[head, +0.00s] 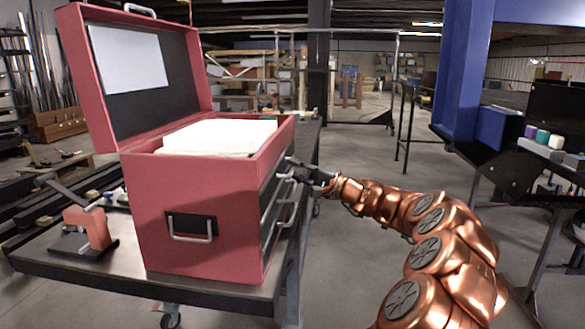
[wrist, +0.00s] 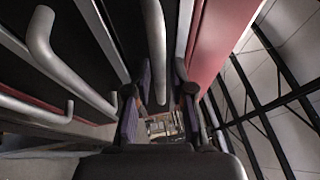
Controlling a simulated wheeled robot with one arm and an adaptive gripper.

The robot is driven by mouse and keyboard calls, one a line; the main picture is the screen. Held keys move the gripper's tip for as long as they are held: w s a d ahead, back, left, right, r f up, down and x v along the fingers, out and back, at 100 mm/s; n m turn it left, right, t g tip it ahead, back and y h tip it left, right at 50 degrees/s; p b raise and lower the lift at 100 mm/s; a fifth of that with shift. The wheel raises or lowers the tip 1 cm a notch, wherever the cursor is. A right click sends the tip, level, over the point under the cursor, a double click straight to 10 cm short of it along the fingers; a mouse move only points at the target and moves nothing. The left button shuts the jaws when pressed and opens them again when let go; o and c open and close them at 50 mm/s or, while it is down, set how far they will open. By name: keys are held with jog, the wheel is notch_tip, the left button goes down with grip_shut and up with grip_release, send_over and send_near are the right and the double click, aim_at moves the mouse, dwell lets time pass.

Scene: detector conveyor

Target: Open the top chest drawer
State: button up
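The red tool chest (head: 195,212) stands on a table with its lid (head: 130,65) raised. Its dark drawer fronts face right, seen at a steep angle, and look closed. The top drawer handle (head: 285,177) is a grey bar, partly hidden by my gripper (head: 293,168), which is at the upper part of the drawer side. In the wrist view, a grey handle bar (wrist: 156,45) runs between the two fingers of my gripper (wrist: 160,100). The fingers are apart, with gaps visible on both sides of the bar. I cannot tell whether either finger touches it.
Other drawer handles (head: 288,212) stick out below; more grey bars (wrist: 50,50) show at left in the wrist view. A red vise-like tool (head: 92,230) sits on the table (head: 75,268), left of the chest. A blue post (head: 462,70) and dark conveyor stand at right. Floor between is clear.

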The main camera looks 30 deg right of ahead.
jog(key=shift+w+a, duration=0.2)
jog(key=shift+w, duration=0.15)
jog(key=shift+c, duration=0.2)
grip_shut()
